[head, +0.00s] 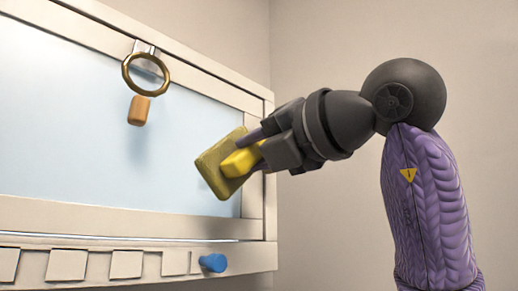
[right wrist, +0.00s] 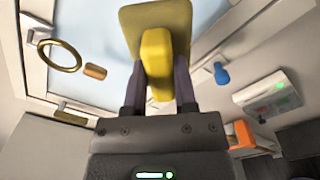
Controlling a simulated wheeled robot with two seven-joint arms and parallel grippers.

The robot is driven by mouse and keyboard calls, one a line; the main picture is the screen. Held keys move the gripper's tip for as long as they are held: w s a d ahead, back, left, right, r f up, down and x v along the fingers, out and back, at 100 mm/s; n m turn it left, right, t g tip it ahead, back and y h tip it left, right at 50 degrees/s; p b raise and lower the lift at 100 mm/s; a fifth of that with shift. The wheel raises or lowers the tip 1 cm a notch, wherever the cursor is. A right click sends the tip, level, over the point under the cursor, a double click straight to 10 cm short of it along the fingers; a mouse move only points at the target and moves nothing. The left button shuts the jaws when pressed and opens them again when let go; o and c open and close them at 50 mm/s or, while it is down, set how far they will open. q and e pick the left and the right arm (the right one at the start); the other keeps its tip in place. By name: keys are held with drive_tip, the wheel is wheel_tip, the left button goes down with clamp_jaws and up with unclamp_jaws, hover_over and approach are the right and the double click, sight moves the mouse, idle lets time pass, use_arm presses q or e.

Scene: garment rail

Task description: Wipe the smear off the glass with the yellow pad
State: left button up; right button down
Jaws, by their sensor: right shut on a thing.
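The yellow pad (head: 214,168) has an olive-yellow face and a brighter yellow grip block. My right gripper (head: 252,152) is shut on the block, with the pad's face turned toward the glass. In the right wrist view the pad (right wrist: 172,18) shows above the fingers (right wrist: 158,85) that clasp the block from both sides. The glass (head: 60,120) is a pale blue pane in a cream frame. The pad is in front of its right part; I cannot tell whether it touches. I see no clear smear on the visible glass. My left gripper is not in view.
A brass ring (head: 146,74) hangs from a bracket on the top frame, with an orange-brown block (head: 139,110) below it. A blue knob (head: 213,263) juts from the lower rail. A white box with a green light (right wrist: 268,92) shows in the right wrist view.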

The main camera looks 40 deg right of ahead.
drive_tip(key=shift+w, duration=0.4)
drive_tip(key=shift+w+r, duration=0.1)
drive_tip(key=shift+w, duration=0.05)
drive_tip(key=shift+w+a+r+p, duration=0.1)
drive_tip(key=shift+w+p, duration=0.45)
drive_tip(key=shift+w, duration=0.1)
drive_tip(key=shift+w+a, duration=0.1)
drive_tip(key=shift+w, duration=1.35)
drive_tip(key=shift+s, duration=0.25)
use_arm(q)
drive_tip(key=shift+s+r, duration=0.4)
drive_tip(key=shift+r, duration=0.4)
use_arm(e)
drive_tip(key=shift+w, duration=0.1)
use_arm(q)
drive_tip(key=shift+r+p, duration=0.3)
drive_tip(key=shift+p, duration=0.25)
use_arm(e)
drive_tip(key=shift+w, duration=0.85)
